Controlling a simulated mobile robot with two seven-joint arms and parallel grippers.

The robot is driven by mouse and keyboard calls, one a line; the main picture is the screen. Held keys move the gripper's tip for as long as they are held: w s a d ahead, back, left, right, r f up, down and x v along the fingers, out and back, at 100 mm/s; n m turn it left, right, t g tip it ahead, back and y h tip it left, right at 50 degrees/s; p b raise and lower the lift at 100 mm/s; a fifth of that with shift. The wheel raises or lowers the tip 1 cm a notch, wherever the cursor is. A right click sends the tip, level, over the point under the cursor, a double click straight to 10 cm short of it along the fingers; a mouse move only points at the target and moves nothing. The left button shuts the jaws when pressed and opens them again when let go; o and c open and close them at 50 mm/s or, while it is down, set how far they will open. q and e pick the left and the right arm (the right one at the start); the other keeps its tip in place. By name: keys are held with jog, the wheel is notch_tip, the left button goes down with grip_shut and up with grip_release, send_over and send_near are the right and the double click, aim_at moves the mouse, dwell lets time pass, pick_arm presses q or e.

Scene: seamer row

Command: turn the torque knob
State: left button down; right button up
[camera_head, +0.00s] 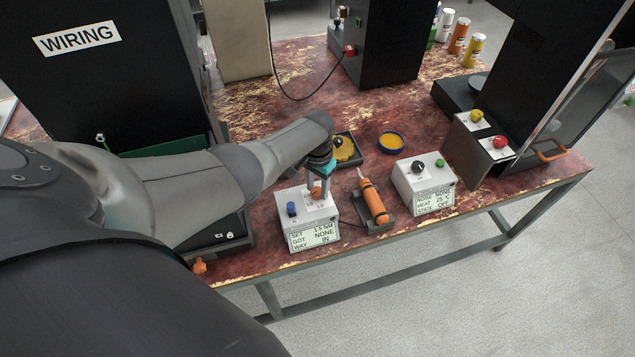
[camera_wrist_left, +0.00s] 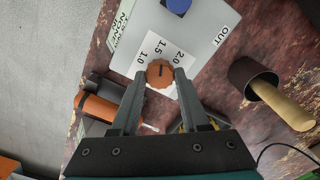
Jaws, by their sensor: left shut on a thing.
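The torque knob is a ribbed orange dial on a white control box (camera_head: 311,218). The knob (camera_wrist_left: 160,72) shows clearly in the left wrist view, with a dark pointer mark and a scale reading 1.0, 1.5 and 2.0 beside it. My left gripper (camera_head: 317,188) reaches down over the box, its fingers on either side of the knob. In the left wrist view the left gripper (camera_wrist_left: 160,76) is shut on the knob. The box display reads SET 1.5 NM, GOT NONE, WAY IN. A blue knob (camera_head: 292,208) sits on the same box. My right gripper is not in view.
An orange screwdriver (camera_head: 373,201) lies in a dark holder right of the box. A second white box (camera_head: 424,184) with black and green controls stands further right. Behind are a yellow-filled tray (camera_head: 345,150) and a blue-rimmed dish (camera_head: 391,142). Dark machines stand around.

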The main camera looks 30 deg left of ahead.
aim_at(317, 191)
pick_arm(q)
jog(key=shift+n, duration=0.6)
jog(key=shift+c, duration=2.1)
grip_release()
jog(key=shift+r, duration=0.15)
notch_tip(317, 191, up, 6)
jog(key=p, duration=0.4)
jog(key=shift+r, duration=0.1)
notch_tip(317, 191, up, 9)
jog(key=p, duration=0.2)
